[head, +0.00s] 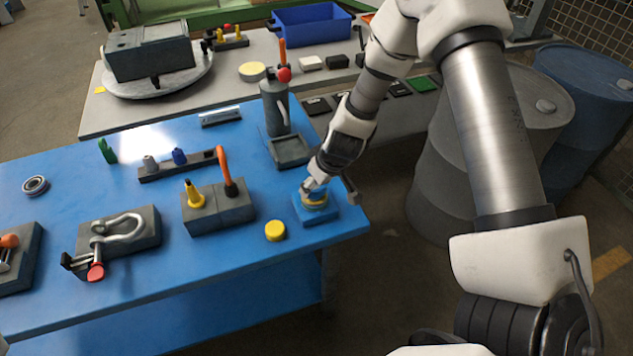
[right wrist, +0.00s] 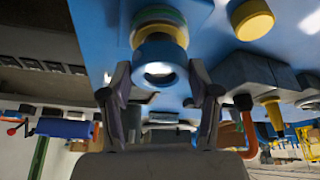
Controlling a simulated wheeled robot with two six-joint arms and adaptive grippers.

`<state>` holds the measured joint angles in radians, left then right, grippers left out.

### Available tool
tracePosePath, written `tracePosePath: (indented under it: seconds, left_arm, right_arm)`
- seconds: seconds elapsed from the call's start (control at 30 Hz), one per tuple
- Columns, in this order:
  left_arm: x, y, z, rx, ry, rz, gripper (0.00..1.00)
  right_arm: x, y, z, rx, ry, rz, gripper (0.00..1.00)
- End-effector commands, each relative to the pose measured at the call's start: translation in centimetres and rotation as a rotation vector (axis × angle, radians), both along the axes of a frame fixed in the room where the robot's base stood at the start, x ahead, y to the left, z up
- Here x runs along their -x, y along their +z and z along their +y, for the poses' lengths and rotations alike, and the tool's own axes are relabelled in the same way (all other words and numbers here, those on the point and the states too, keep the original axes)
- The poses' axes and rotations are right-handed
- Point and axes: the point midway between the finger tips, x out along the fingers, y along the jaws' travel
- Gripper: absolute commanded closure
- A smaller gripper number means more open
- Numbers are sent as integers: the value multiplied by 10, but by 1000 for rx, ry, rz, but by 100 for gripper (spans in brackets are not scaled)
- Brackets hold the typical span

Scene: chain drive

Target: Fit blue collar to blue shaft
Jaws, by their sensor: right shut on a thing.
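My right gripper (head: 309,188) is low over a blue square stand (head: 319,216) near the right edge of the blue table. In the right wrist view its fingers (right wrist: 160,80) are on both sides of a blue round piece, the blue collar by its look (right wrist: 160,50), with a bright round middle. The gripper is shut on it. A yellow ring (head: 314,203) and a greenish band show right by it at the stand. The blue shaft is not clearly visible; I cannot tell whether the collar is around it. My left gripper is not in view.
A yellow disc (head: 275,231) lies left of the stand. A grey block (head: 217,209) with a yellow cone and orange handle is farther left. A grey bottle-shaped fixture (head: 275,108) stands behind. A dark rack (head: 177,166) holds small grey and blue pieces. Dark barrels stand right.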

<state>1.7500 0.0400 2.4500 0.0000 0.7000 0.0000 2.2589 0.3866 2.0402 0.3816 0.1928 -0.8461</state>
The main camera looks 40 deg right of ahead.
Motion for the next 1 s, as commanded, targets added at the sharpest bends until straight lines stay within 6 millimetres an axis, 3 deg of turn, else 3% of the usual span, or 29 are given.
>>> tracePosePath:
  seconds: [0.87,0.9,0.97,1.0]
  left_arm:
    - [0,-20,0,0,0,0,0]
    - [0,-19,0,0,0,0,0]
    - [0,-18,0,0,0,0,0]
    - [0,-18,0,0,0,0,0]
  right_arm:
    - [0,-22,0,1,0,-1,94]
    - [0,-21,0,1,0,-1,32]
    - [0,-21,0,1,0,-1,11]
    - [0,-21,0,1,0,-1,10]
